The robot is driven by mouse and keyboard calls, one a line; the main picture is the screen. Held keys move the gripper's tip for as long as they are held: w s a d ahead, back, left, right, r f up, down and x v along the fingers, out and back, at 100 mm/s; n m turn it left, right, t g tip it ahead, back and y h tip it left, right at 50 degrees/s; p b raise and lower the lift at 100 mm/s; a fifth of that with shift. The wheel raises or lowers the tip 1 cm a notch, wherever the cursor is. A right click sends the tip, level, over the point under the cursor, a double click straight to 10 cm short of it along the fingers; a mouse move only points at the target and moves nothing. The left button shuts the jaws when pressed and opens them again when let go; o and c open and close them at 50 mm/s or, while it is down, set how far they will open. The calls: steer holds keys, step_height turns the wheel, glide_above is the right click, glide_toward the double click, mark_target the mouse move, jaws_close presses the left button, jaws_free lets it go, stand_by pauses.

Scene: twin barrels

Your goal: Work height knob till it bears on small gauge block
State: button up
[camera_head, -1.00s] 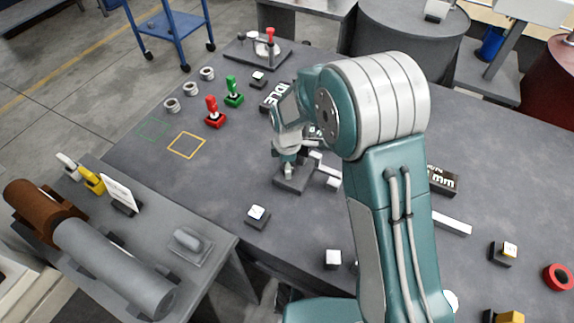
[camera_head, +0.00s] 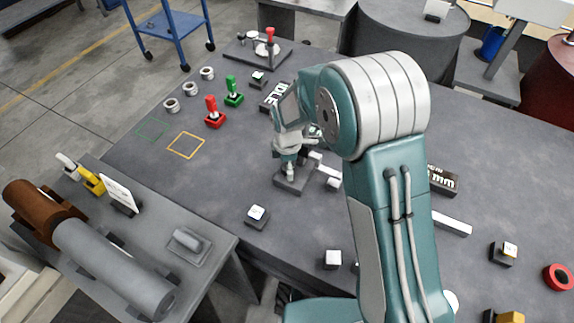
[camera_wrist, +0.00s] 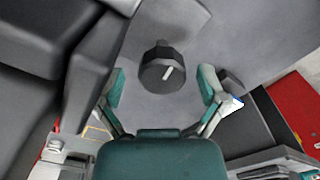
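In the wrist view, a dark round knob (camera_wrist: 165,72) with a white pointer line lies between the two teal fingertips of my gripper (camera_wrist: 162,87). The fingers stand apart, with a visible gap on each side of the knob. In the head view, my gripper (camera_head: 291,158) points down above a dark plate (camera_head: 296,182) on the bench. The knob is not clearly seen there. Pale bar-shaped parts (camera_head: 327,172) lie just right of the plate. I cannot tell which piece is the small gauge block, or whether anything bears on it.
Red (camera_head: 214,113) and green (camera_head: 233,92) handled pieces stand on the grey bench to the left. A sign reading IDLE (camera_head: 272,97) lies behind my gripper. A sign ending in mm (camera_head: 442,180) and a pale bar (camera_head: 452,223) are to the right.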

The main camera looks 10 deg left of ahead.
step_height(320, 180, up, 12)
stand_by(0.7)
stand_by(0.4)
